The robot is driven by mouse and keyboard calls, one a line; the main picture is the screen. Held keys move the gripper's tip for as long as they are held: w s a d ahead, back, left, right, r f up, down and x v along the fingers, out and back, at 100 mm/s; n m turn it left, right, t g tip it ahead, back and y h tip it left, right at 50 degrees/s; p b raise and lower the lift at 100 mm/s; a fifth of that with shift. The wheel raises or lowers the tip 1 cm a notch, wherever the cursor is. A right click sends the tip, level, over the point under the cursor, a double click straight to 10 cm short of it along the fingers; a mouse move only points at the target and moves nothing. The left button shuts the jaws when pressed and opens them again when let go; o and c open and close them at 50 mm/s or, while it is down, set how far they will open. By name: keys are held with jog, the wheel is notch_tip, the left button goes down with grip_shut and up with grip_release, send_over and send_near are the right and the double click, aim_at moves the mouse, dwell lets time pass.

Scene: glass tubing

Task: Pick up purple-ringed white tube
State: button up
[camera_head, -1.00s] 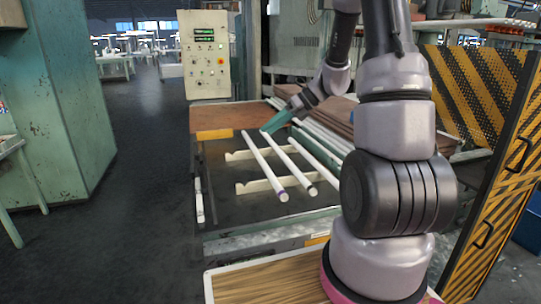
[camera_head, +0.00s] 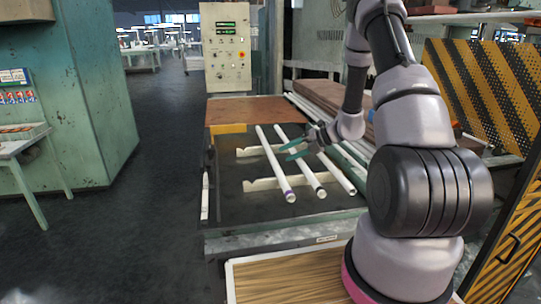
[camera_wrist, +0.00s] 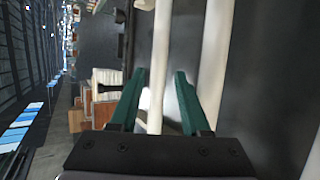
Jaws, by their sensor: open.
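The purple-ringed white tube (camera_head: 275,165) is the leftmost of the tubes on the rack in the head view. Its purple band shows close to the near end. My gripper (camera_head: 284,154) has its green fingers spread and empty, near the middle white tube (camera_head: 311,176) and right of the ringed tube. In the wrist view, a white tube (camera_wrist: 158,62) runs between my open fingers, and another white tube (camera_wrist: 216,55) passes to the right. No purple ring shows there, so I cannot tell for sure which tube lies between the fingers, or how far below.
Notched cream supports (camera_head: 256,184) hold the tubes over a dark bed. A third white tube (camera_head: 338,176) lies to the right, with more tubing beyond it. A control panel (camera_head: 227,60) stands behind, and a striped guard (camera_head: 485,90) is at the right.

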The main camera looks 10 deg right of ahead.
aim_at(270, 154)
jog(key=x, duration=0.5)
jog(key=shift+w, duration=0.15)
grip_shut()
